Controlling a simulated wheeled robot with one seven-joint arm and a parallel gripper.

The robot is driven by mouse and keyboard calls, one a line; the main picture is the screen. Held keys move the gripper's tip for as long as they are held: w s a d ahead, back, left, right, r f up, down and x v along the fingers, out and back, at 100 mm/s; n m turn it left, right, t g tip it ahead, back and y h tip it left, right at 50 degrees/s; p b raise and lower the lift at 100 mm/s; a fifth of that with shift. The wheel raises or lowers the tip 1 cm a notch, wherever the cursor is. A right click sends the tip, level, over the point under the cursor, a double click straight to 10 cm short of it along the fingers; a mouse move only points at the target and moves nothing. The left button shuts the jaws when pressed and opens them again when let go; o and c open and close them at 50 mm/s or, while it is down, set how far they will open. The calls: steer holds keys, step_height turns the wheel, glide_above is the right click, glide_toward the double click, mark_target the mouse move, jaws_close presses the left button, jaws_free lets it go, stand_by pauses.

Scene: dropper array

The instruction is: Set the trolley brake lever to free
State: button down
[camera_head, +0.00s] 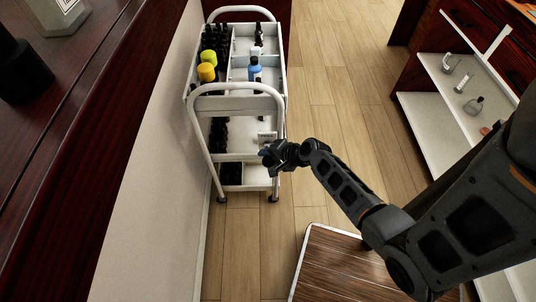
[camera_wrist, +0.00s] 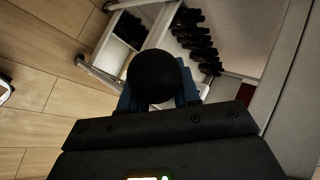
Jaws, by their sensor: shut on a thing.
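The white trolley (camera_head: 196,130) stands against the pale wall in the head view, with loop handles and several shelves. My gripper (camera_head: 267,156) is at the trolley's near right side, around lower shelf height. In the wrist view a black round knob (camera_wrist: 156,74) sits between the bluish fingers, and my gripper is shut on it. It looks like the end of the brake lever; the lever's shaft is hidden behind the knob, so I cannot tell its angle. In the head view my gripper hides the knob.
Yellow (camera_head: 206,72) and green-capped (camera_head: 208,57) bottles and a blue bottle (camera_head: 254,68) stand on the trolley's top. Dark bottles (camera_wrist: 195,35) fill a lower shelf. A wooden-topped platform (camera_head: 345,268) is at the bottom. White shelves (camera_head: 440,130) stand right; floor between is clear.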

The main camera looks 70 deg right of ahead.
steer(key=shift+d+r, duration=0.1)
steer(key=shift+r, duration=0.05)
stand_by(0.3)
steer(key=c, duration=0.9)
jaws_free()
steer(key=v, duration=0.7)
steer(key=shift+s+r+p, duration=0.25)
steer(key=shift+r+p, duration=0.05)
steer(key=s+a+r+n+h, duration=0.1)
steer(key=s+a+r+n, duration=0.5)
steer(key=a+r+n, duration=0.4)
steer(key=s+a+r+n+t+y, duration=0.1)
steer(key=a+r+n+t, duration=0.1)
steer(key=a+r, duration=0.3)
steer(key=s+a+r+n+t+y, duration=0.1)
steer(key=s+a+r+n+t, duration=0.1)
steer(key=a+r+n, duration=0.3)
steer(key=s+a+r+n+t+y, duration=0.1)
steer(key=a+r+n, duration=0.3)
steer(key=r, duration=0.6)
steer(key=shift+s+a+r+t, duration=0.15)
steer(key=shift+s+a+t, duration=0.1)
steer(key=shift+a, duration=0.25)
steer(key=shift+s+a+r+t, duration=0.2)
steer(key=shift+a+t, duration=0.05)
steer(key=shift+a, duration=0.3)
